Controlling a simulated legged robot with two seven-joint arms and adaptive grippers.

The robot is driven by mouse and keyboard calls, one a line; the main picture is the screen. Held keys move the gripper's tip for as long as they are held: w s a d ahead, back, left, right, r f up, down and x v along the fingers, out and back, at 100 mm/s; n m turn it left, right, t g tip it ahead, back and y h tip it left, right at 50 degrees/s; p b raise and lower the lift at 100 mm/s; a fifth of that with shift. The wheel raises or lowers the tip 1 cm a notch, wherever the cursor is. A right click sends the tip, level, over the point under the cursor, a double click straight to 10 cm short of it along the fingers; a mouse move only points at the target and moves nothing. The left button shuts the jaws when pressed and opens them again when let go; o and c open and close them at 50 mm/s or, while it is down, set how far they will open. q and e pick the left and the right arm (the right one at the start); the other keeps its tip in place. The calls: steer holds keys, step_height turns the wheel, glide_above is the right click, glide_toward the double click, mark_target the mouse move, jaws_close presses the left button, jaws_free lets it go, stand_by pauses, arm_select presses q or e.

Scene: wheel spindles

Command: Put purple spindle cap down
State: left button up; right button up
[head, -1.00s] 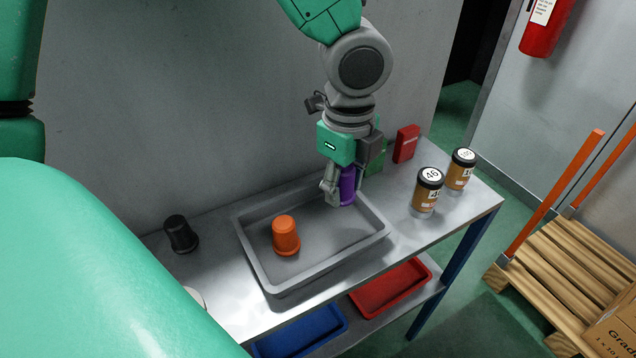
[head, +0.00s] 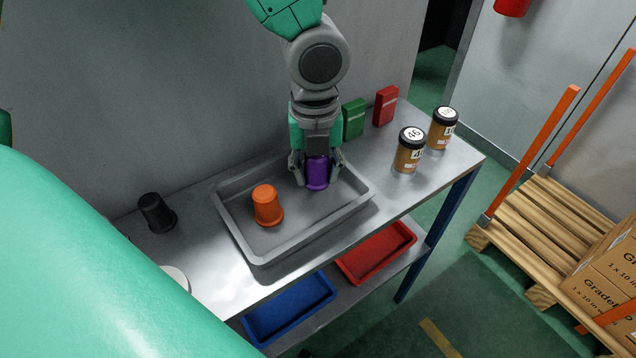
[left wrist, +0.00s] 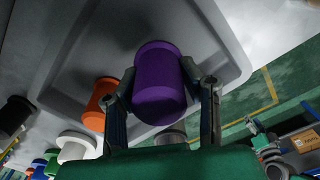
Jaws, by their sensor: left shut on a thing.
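The purple spindle cap (head: 317,173) is between the fingers of my left gripper (head: 316,177), which is shut on it. The cap is over the right back part of the grey tray (head: 258,258). In the left wrist view the purple cap (left wrist: 160,84) sits between both fingers, with the tray (left wrist: 225,40) behind it. I cannot tell whether its base touches the tray floor. An orange spindle cap (head: 266,206) stands in the tray to the left of the purple one. My right gripper is not in view.
A black cap (head: 156,213) stands on the table left of the tray. Two labelled jars (head: 409,152) and green (head: 353,119) and red (head: 386,106) boxes stand to the right. Blue (head: 290,308) and red (head: 376,252) bins lie on the lower shelf. The tray's front right floor is clear.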

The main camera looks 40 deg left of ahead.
mark_target(313, 193)
arm_select(q)
steer(key=f, duration=0.1)
steer(key=a+f, duration=0.1)
steer(key=f, duration=0.1)
steer(key=shift+s+a+b, duration=0.1)
steer(key=shift+s+b, duration=0.05)
steer(key=shift+b, duration=0.2)
steer(key=shift+a+f, duration=0.1)
steer(key=shift+f, duration=0.2)
steer(key=shift+c, duration=0.3)
steer(key=shift+d+r, duration=0.15)
steer(key=shift+d, duration=0.7)
steer(key=o, duration=1.1)
steer(key=shift+o, duration=0.2)
steer(key=shift+a, duration=0.6)
steer(key=shift+r, duration=0.35)
steer(key=r+p, duration=0.1)
steer(key=r, duration=0.2)
steer(key=r+p, duration=0.1)
steer(key=r, duration=0.3)
steer(key=r+p, duration=0.1)
steer(key=r, duration=0.2)
steer(key=shift+d+r, duration=0.35)
steer(key=shift+a+r, duration=0.15)
steer(key=shift+r, duration=0.1)
steer(key=shift+a, duration=0.25)
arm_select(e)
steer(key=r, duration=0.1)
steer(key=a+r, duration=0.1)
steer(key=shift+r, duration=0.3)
